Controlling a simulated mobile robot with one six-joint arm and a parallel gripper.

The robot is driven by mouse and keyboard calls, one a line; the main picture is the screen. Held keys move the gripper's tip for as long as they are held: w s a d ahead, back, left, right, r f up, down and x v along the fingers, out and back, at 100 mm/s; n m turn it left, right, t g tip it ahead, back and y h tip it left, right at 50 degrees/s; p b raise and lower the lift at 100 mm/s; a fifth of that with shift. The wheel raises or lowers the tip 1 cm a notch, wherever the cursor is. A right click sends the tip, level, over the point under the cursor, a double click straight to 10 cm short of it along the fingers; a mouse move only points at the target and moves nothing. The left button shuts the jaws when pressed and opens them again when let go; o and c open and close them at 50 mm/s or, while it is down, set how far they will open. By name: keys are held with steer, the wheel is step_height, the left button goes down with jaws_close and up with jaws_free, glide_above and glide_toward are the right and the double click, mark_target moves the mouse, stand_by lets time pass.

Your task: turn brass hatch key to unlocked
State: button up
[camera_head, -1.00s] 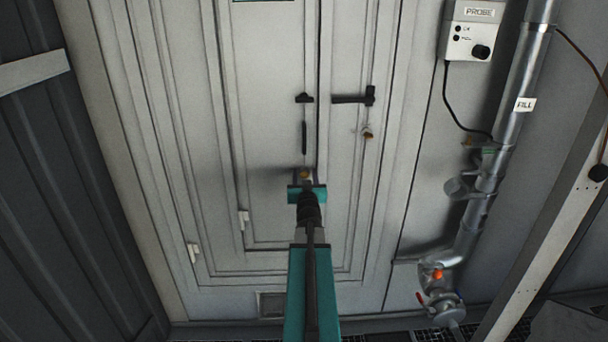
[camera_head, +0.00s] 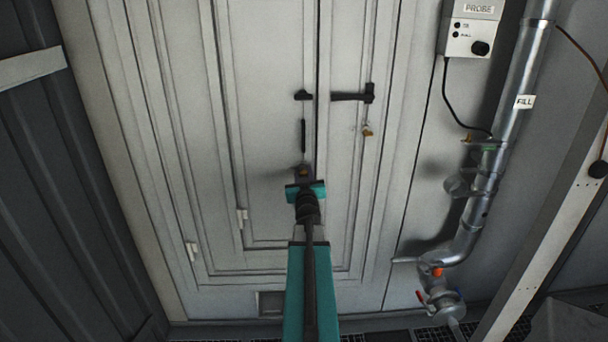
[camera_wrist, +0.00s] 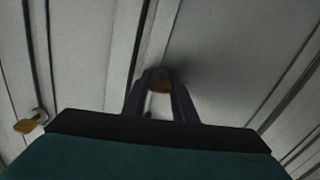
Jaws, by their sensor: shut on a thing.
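The brass hatch key (camera_wrist: 160,84) shows in the wrist view between the two dark fingers of my gripper (camera_wrist: 160,77), close against the pale door. My gripper is shut on it. In the head view my gripper (camera_head: 303,174) reaches the lower middle of the door, and its teal body is tilted a little. Only a speck of brass shows there; the fingers hide most of the key. The lock face behind it is too dark and small to read, so I cannot tell the key's exact angle.
A black lever handle (camera_head: 352,96) and a small brass piece (camera_head: 367,132) are on the door to the right. A grey probe box (camera_head: 471,30) and a silver fill pipe (camera_head: 504,120) stand further right. A dark ribbed wall (camera_head: 50,190) is at left.

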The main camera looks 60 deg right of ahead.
steer(key=n+b, duration=0.2)
steer(key=n, duration=0.2)
steer(key=shift+f, duration=0.1)
steer(key=n+b, duration=0.1)
steer(key=n, duration=0.3)
steer(key=shift+n, duration=0.4)
steer(key=n+b, duration=0.1)
steer(key=n, duration=0.3)
steer(key=shift+n, duration=0.3)
steer(key=shift+n+b, duration=0.45)
steer(key=shift+n, duration=1.05)
steer(key=shift+r, duration=0.2)
steer(key=o, duration=1)
steer(key=shift+o, duration=0.2)
